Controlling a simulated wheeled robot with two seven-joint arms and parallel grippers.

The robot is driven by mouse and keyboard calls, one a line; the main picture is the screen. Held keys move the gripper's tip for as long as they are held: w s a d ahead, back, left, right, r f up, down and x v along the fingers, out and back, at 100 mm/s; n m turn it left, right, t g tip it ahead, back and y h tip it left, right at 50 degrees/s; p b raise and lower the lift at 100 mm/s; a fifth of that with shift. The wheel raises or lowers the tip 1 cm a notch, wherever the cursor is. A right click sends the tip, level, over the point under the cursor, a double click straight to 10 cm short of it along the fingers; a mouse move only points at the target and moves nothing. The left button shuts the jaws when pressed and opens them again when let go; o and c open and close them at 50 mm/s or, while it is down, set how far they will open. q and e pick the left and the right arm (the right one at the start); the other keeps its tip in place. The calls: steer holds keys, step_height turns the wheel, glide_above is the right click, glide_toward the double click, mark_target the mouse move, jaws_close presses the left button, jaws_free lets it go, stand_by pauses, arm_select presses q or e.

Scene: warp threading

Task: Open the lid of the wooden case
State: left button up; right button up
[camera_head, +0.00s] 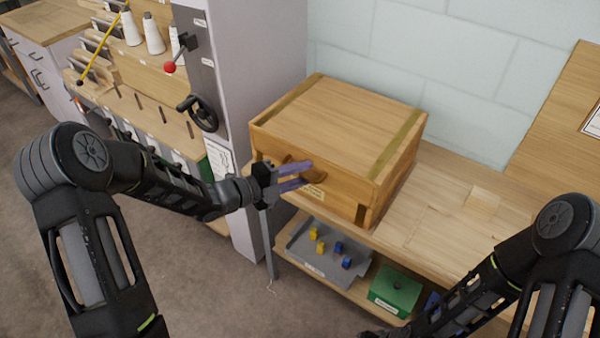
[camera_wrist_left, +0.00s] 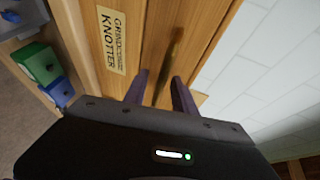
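The wooden case (camera_head: 340,115) stands on the bench against the wall, and its lid is down. Its front face carries a label (camera_head: 314,191), which reads "KNOTTER" in the left wrist view (camera_wrist_left: 112,40). My left gripper (camera_head: 308,175) is at the front face, beside the label, with its two purple fingers apart. In the left wrist view the fingers (camera_wrist_left: 159,90) point at the wood on either side of a narrow brown strip or lip (camera_wrist_left: 170,62). I cannot tell whether they touch it. Only a dark bit of my right arm's end shows at the bottom edge.
A grey tray (camera_head: 310,260) with yellow and blue pieces and a green box (camera_head: 395,290) are on the shelf below. A grey cabinet (camera_head: 265,60) with a red-knobbed lever and handwheel stands left of the case.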

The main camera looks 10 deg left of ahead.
arm_select(q)
jaws_close()
stand_by(1.4)
